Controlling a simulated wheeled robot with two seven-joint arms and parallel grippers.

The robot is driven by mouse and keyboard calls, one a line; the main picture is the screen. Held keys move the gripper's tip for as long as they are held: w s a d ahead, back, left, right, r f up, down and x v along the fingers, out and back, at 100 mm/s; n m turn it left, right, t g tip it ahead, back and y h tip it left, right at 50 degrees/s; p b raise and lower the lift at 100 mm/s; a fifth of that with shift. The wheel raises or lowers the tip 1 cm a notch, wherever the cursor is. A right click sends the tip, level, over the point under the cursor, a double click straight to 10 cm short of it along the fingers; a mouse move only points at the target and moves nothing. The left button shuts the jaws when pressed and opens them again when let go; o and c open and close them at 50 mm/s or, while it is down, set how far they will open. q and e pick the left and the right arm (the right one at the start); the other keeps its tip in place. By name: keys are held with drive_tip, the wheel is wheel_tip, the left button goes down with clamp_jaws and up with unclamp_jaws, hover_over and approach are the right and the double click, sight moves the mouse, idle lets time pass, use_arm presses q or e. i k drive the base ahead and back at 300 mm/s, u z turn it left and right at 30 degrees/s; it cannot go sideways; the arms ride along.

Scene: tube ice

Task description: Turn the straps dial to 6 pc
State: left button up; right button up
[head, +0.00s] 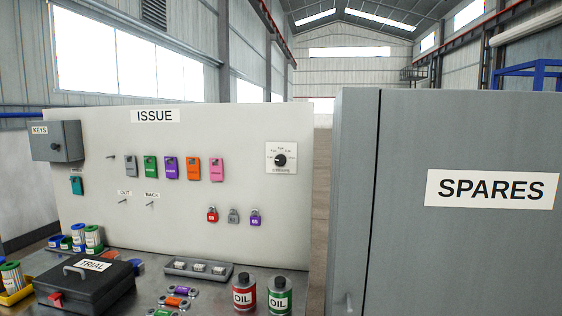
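The straps dial is a round black knob (280,160) on a small white square plate (281,170) at the right of the white ISSUE board (140,220). Small marks sit around the knob's upper side, and a label runs below it. The lettering is too small to read surely, and I cannot tell which mark the knob points to. Nothing touches the dial. Neither of my grippers shows in the head view.
A grey SPARES cabinet (430,250) stands close at the right. Oil cans, red (243,293) and green (279,296), stand on the bench below the dial. Padlocks (233,216) and coloured tags (171,168) hang on the board. A black TRIAL case (105,287) sits at the left.

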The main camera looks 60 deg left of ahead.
sight(280, 159)
drive_tip(key=u, duration=0.5)
drive_tip(key=i, duration=0.75)
drive_tip(key=u, duration=0.75)
